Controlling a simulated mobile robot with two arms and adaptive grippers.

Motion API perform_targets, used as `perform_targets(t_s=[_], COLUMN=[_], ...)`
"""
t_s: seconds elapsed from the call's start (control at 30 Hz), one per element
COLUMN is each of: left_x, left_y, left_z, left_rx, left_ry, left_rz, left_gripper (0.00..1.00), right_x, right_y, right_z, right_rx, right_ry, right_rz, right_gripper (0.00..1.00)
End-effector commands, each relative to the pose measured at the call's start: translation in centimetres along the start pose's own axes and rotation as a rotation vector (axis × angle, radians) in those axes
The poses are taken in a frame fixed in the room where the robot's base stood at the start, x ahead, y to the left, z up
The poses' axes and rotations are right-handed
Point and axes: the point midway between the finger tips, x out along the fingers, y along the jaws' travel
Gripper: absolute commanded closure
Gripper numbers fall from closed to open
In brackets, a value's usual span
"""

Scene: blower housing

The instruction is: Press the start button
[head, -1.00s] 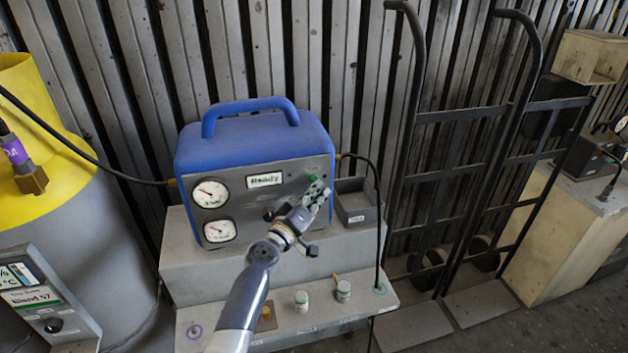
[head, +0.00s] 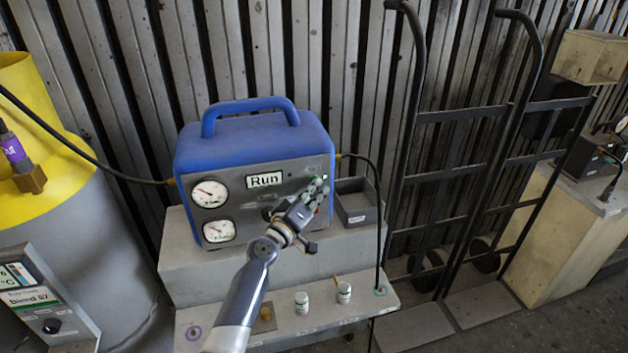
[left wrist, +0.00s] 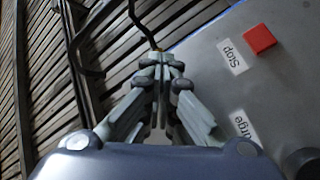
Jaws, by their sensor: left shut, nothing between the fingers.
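The blue machine (head: 255,145) stands on a grey step with a grey front panel. Its display (head: 264,180) reads "Run". A green button (head: 314,180) shows at the panel's upper right, partly hidden by my left gripper (head: 321,187). The gripper's fingers are shut and empty, with the tips at or just in front of the button; I cannot tell whether they touch it. In the left wrist view the shut fingertips (left wrist: 161,62) lie over the panel's edge and hide the green button. A red button (left wrist: 260,39) beside a "Stop" label shows clear of them.
Two gauges (head: 209,194) are on the panel's left. An open grey tray (head: 356,217) stands right of the machine. Small jars (head: 302,302) stand on the lower shelf. A black hand truck (head: 465,115) is to the right, a yellow-topped tank (head: 35,220) to the left.

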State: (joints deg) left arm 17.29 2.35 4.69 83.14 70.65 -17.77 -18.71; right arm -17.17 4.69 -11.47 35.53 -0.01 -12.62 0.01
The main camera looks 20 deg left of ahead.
Motion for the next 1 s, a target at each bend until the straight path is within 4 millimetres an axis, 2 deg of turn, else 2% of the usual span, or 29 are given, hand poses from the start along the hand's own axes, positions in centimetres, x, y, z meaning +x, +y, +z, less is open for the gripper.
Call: perform_targets(t_s=[0.57, 1.0], left_x=[-1.0, -4.0], left_y=[0.7, 3.0], left_z=[0.7, 2.9], left_rx=[-0.001, -0.001], left_ry=[-0.001, -0.001], left_rz=[0.0, -0.001], left_gripper=[1.0, 1.0], right_x=[-0.4, -1.9], right_y=[0.0, 0.0], right_z=[0.0, -0.1], right_rx=[0.001, 0.001], right_ry=[0.0, 0.0], right_rz=[0.0, 0.0], right_gripper=[0.42, 0.42])
